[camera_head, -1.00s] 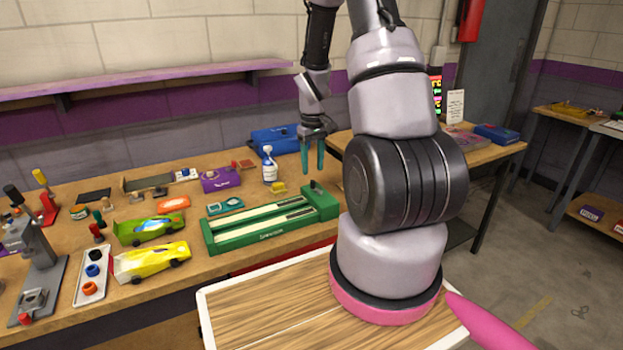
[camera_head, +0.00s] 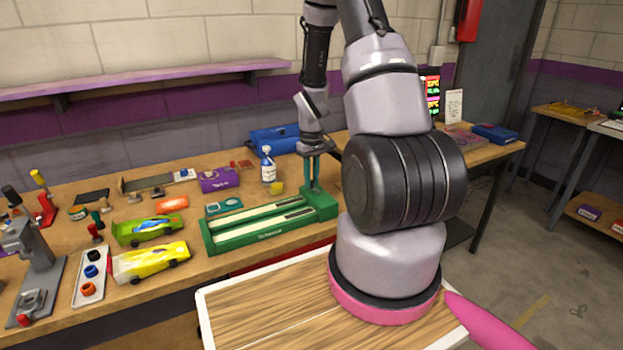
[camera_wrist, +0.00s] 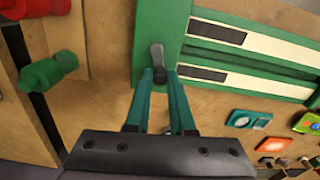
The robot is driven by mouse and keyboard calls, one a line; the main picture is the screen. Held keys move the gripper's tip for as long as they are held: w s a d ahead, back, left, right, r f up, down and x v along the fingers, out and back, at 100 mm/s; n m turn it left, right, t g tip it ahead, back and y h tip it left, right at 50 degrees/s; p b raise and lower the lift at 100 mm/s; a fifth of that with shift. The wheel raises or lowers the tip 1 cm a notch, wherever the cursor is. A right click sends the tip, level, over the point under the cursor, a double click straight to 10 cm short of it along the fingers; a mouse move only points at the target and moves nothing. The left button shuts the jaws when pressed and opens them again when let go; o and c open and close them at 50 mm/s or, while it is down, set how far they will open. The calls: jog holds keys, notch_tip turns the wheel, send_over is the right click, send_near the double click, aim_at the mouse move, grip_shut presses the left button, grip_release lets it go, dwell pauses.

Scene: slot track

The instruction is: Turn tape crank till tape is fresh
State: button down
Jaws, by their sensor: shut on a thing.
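The green tape cleaning track (camera_head: 262,228) lies on the bench, with two pale tape strips that each carry a dark patch, clearer in the wrist view (camera_wrist: 225,82). Its small dark crank (camera_wrist: 157,56) stands on the green end block (camera_wrist: 150,30). My gripper (camera_head: 312,183) points down over the right end of the track. In the wrist view its teal fingers (camera_wrist: 160,72) are shut on the crank's knob, one on each side. The head view hides most of the crank behind the fingers.
A blue case (camera_head: 274,138) is at the back. Bare bench lies just right of the track.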

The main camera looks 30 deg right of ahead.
jog(key=shift+m, duration=0.3)
jog(key=m, duration=0.1)
jog(key=d+m, duration=0.1)
jog(key=m, duration=0.3)
jog(key=shift+w+d, duration=0.1)
jog(key=shift+d, duration=0.15)
jog(key=m, duration=0.2)
jog(key=d+m, duration=0.1)
jog(key=m, duration=0.3)
jog(key=shift+s+d+m, duration=0.15)
jog(key=shift+s+m, duration=0.15)
jog(key=shift+m, duration=0.1)
jog(key=m, duration=0.4)
jog(key=s+d+m, duration=0.1)
jog(key=m, duration=0.1)
jog(key=shift+s, duration=0.1)
jog(key=m, duration=0.2)
jog(key=s+m, duration=0.1)
jog(key=m, duration=0.3)
jog(key=shift+s, duration=0.25)
jog(key=shift+m, duration=0.3)
jog(key=c, duration=0.8)
grip_release()
jog(key=shift+o, duration=0.2)
